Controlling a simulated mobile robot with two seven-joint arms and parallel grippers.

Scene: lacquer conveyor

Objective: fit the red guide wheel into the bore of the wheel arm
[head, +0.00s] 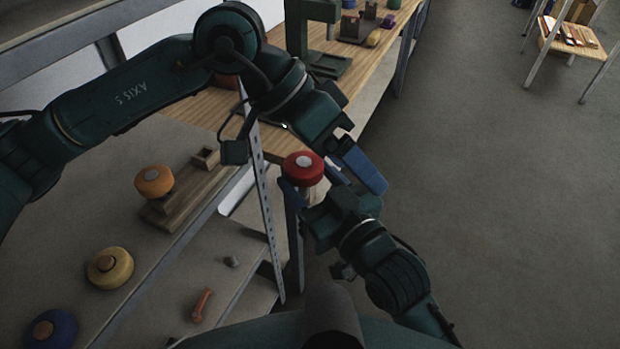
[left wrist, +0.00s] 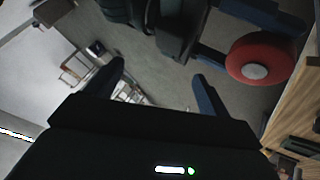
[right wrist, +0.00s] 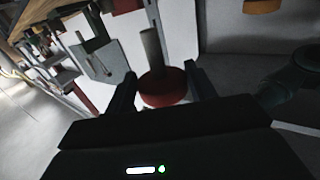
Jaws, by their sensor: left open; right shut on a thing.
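The red guide wheel (head: 303,165), with a pale grey hub, is held up in front of the wooden bench in the head view. My right gripper (head: 308,188) is shut on it. The wheel (right wrist: 163,88) shows between the fingers in the right wrist view, with a grey stem standing out from it. The left wrist view shows the wheel (left wrist: 262,60) at the right. My left gripper (head: 352,172) is open and empty, close to the right of the wheel; its parted fingers also show in the left wrist view (left wrist: 158,75). I cannot surely pick out the wheel arm or its bore.
An orange wheel (head: 154,181) sits by a wooden block (head: 185,200) on the grey shelf at left. A yellow wheel (head: 110,268), a blue wheel (head: 52,330) and an orange-red piece (head: 202,305) lie nearby. A green machine (head: 318,45) stands on the bench.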

